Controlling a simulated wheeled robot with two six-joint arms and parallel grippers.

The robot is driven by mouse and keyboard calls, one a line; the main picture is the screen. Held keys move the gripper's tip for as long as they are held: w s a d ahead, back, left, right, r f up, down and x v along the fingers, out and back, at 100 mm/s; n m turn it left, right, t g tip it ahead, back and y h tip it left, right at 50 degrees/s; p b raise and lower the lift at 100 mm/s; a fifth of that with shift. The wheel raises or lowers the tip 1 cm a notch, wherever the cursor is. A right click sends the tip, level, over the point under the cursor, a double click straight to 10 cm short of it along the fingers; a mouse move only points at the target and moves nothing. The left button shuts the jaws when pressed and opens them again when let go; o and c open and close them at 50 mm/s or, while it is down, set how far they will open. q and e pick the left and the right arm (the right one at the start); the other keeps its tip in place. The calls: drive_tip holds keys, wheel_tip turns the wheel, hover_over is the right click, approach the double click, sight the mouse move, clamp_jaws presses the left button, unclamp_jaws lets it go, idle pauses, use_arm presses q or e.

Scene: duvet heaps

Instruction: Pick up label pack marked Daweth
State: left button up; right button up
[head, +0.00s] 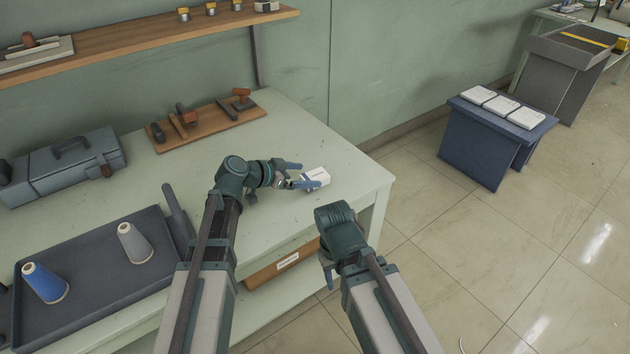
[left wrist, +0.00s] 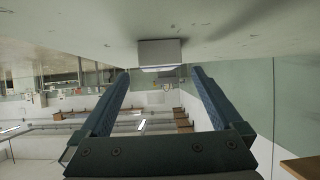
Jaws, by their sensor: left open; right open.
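A small white pack (head: 318,176) lies on the pale green table near its right end. Faint marks show on it, but I cannot read a name. My left gripper (head: 303,176) is open just left of the pack, low over the table, its fingers pointing at it. In the left wrist view the pack (left wrist: 160,54) shows as a pale box ahead, centred between the spread fingertips (left wrist: 161,72). My right gripper (head: 327,272) hangs in front of the table's edge, open and apart from the pack, mostly hidden by its own wrist.
A dark tray (head: 95,318) with a blue cone (head: 44,283) and a grey cone (head: 134,243) is at left. A toolbox (head: 62,168) and a wooden stamp board (head: 208,120) stand behind. A blue stand (head: 482,148) with white pads is across the floor. The table around the pack is clear.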

sight(315, 176)
use_arm(q)
drive_tip(key=b+x, duration=0.2)
drive_tip(key=x, duration=0.2)
drive_tip(key=shift+s+f, duration=0.15)
drive_tip(key=shift+w+d+f, duration=0.1)
drive_tip(key=shift+w+d, duration=0.1)
drive_tip(key=shift+d, duration=0.15)
drive_tip(key=c, duration=1.5)
use_arm(e)
wheel_tip(315, 176, down, 2)
drive_tip(key=shift+f, duration=0.1)
